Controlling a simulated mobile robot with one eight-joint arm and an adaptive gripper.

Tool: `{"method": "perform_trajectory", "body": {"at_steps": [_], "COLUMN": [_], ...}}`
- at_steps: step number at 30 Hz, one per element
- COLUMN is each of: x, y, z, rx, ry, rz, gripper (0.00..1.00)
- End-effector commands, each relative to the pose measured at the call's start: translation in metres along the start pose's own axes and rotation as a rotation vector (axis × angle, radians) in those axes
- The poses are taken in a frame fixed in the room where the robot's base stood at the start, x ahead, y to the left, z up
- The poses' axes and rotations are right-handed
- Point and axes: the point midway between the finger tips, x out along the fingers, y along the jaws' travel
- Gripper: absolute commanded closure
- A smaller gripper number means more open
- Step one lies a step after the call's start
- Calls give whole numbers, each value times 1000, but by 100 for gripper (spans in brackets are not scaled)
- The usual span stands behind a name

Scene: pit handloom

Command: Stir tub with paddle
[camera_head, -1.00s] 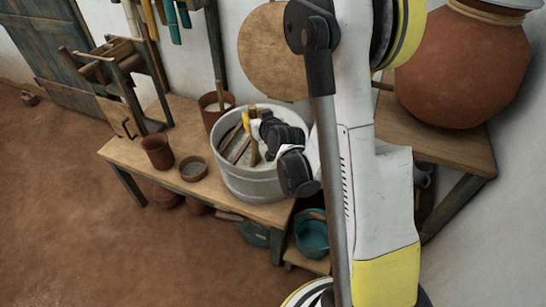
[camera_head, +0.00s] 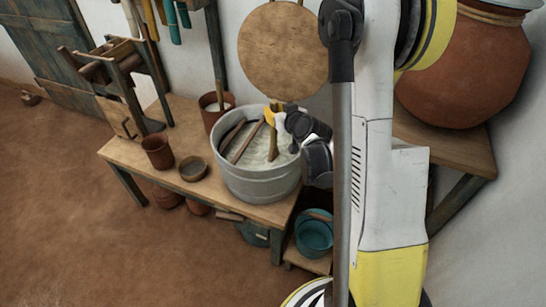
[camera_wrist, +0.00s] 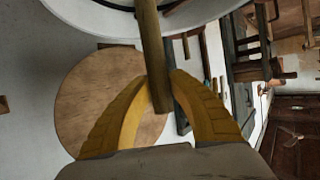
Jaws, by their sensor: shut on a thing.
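The round grey metal tub (camera_head: 258,188) stands on the wooden bench in the head view and holds a pale, whitish content. My gripper (camera_head: 272,116) is over the tub's far right part. Its yellow fingers, also in the wrist view (camera_wrist: 160,98), are shut on the wooden paddle (camera_wrist: 152,45) from both sides. In the head view the paddle (camera_head: 273,147) stands about upright with its lower end down in the tub's content; that end is hidden. Two other wooden pieces (camera_head: 246,143) lean inside the tub at its left. My wrist covers part of the right rim.
The wooden bench (camera_head: 128,152) also holds a reddish pot (camera_head: 213,118) with a stick behind the tub, a clay cup (camera_head: 157,154) and a small bowl (camera_head: 193,169). A round board (camera_head: 283,48) hangs on the wall. A large clay jar (camera_head: 465,70) stands at right.

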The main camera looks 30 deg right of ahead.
Motion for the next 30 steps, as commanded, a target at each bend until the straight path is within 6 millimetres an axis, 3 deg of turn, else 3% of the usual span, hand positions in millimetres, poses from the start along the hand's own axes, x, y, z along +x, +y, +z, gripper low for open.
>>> {"method": "perform_trajectory", "body": {"at_steps": [9,16,20,30], "x": [-1,-1,-1,0], "y": [48,68,61,8], "z": [0,0,0,0], "rx": [3,1,-1,-1], "ry": [1,1,0,0], "rz": [4,2,-1,-3], "gripper": [100,100,100,100]}}
